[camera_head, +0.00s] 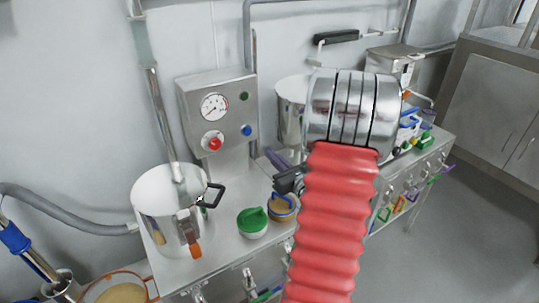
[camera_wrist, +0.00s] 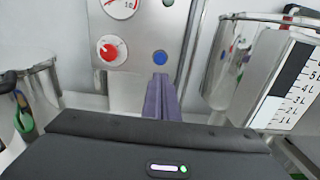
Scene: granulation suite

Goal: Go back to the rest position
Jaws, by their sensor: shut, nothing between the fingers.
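My gripper (camera_head: 269,153) is in the middle of the head view, with a dark body and purple fingers, partly hidden behind my red ribbed arm sleeve. The wrist view shows its purple fingers (camera_wrist: 160,78) together and empty, pointing toward the control panel (camera_wrist: 136,70). The same panel (camera_head: 217,117) stands at the back of the steel bench (camera_head: 225,243) in the head view, with a gauge, a red knob and a blue button. The gripper is above the bench, and I see no contact with anything.
A steel pot (camera_head: 170,202) with a black handle stands left on the bench. A green-lidded container (camera_head: 252,221) and a tan-topped one (camera_head: 283,207) stand near the gripper. A steel vessel (camera_head: 291,110) is behind. A scale in litres (camera_wrist: 300,92) shows right in the wrist view. Open floor (camera_head: 475,225) lies right.

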